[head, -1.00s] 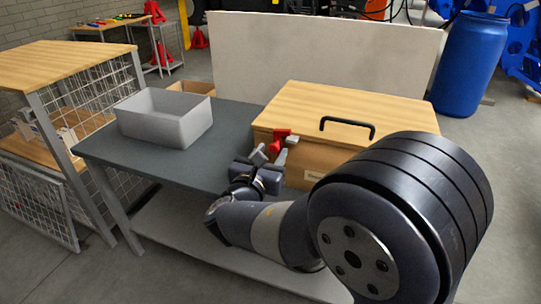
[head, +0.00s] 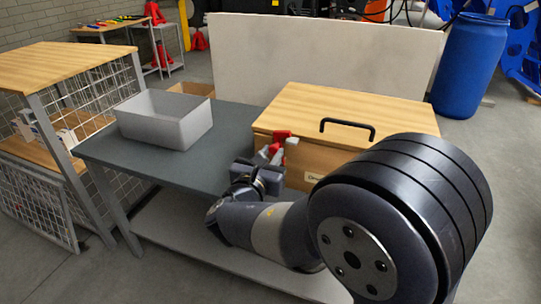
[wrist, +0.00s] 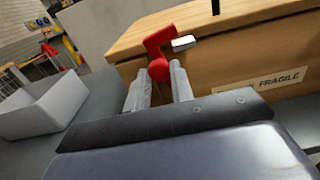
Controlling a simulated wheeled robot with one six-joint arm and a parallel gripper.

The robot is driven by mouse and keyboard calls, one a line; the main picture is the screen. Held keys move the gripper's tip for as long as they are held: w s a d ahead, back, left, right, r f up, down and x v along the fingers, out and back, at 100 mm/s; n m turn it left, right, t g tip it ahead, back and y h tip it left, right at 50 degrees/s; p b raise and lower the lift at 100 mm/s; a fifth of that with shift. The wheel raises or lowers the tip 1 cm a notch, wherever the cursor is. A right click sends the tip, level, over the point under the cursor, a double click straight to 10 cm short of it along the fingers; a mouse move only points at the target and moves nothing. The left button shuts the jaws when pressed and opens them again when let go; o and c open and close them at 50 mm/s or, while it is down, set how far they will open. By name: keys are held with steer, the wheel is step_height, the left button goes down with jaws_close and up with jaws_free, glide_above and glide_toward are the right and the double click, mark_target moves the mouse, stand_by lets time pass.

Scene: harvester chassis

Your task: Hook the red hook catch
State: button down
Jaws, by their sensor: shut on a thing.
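The red hook catch (head: 282,134) is at the left front of the wooden box (head: 345,99), near the lid edge. In the wrist view the red hook catch (wrist: 160,42) shows as a bent arm with a round red knob (wrist: 158,69) at its lower end. My gripper (wrist: 158,82) has its two grey fingers on either side of this knob and is shut on it. A small silver metal piece (wrist: 183,43) sits beside the bent arm at the lid edge; I cannot tell whether they touch. My gripper (head: 277,155) partly hides the catch in the head view.
The box stands on a dark grey table (head: 229,125) and has a black lid handle (head: 347,128). An empty grey bin (head: 190,134) stands on the table's left. A pale panel (head: 325,58) stands behind. The tabletop between bin and box is clear.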

steer(key=shift+f, duration=0.1)
steer(key=shift+s+d+m+b, duration=0.2)
steer(key=shift+d+m+b, duration=0.35)
steer(key=shift+m+b, duration=0.65)
steer(key=c, duration=1.3)
jaws_free()
steer(key=p+v, duration=0.1)
steer(key=v, duration=0.9)
steer(key=shift+s+a+p, duration=0.15)
steer(key=shift+s+p, duration=0.25)
